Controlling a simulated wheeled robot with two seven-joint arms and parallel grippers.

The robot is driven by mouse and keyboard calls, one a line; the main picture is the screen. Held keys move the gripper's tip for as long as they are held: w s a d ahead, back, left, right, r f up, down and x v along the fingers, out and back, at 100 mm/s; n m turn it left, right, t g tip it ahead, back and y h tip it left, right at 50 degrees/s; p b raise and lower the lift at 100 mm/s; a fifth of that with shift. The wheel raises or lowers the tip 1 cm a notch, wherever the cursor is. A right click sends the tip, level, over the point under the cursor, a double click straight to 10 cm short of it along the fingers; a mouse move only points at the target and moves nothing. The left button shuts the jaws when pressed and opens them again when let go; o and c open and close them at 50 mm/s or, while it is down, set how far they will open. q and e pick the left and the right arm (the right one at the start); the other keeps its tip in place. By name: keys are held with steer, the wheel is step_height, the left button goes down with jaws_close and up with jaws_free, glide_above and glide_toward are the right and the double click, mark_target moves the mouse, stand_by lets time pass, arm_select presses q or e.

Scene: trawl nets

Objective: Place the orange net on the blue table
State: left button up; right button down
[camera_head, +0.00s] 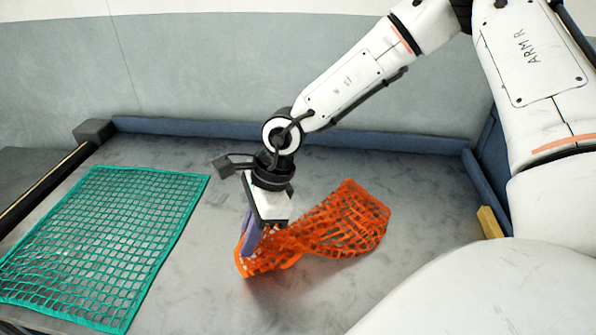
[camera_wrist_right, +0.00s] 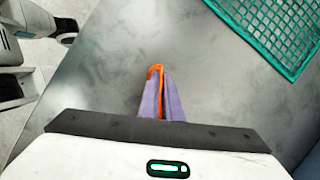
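The orange net (camera_head: 345,222) is a crumpled mesh in the middle of the grey, blue-edged table (camera_head: 400,190). My right gripper (camera_head: 250,238) points down at the net's left end, its purple fingers shut on the orange mesh. In the right wrist view an orange strip (camera_wrist_right: 155,76) shows between the purple fingers of the right gripper (camera_wrist_right: 160,95). The rest of the net twists off to the right. I cannot tell how much of it touches the tabletop. No separate blue table shows. My left gripper is not visible.
A flat green net (camera_head: 105,240) covers the table's left side and also shows in the right wrist view (camera_wrist_right: 275,32). A blue rim (camera_head: 330,137) runs along the back. A yellow block (camera_head: 489,222) sits at the right edge. Bare tabletop lies behind the orange net.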

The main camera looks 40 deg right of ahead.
steer(key=a+f, duration=0.5)
steer(key=shift+w+a, duration=0.25)
steer(key=shift+w, duration=0.05)
steer(key=c, duration=1.6)
jaws_free()
steer(key=shift+o, duration=0.2)
steer(key=shift+r, duration=0.2)
steer(key=shift+w+a+r+b, duration=0.1)
steer(key=shift+a+r+b, duration=0.2)
steer(key=shift+r, duration=0.3)
steer(key=shift+a+r+b, duration=0.2)
steer(key=shift+r+b, duration=0.2)
steer(key=shift+r, duration=0.15)
steer(key=a+r, duration=0.3)
steer(key=r, duration=0.4)
steer(key=shift+w+r+b, duration=0.15)
steer(key=shift+r+b, duration=0.05)
steer(key=shift+b, duration=0.1)
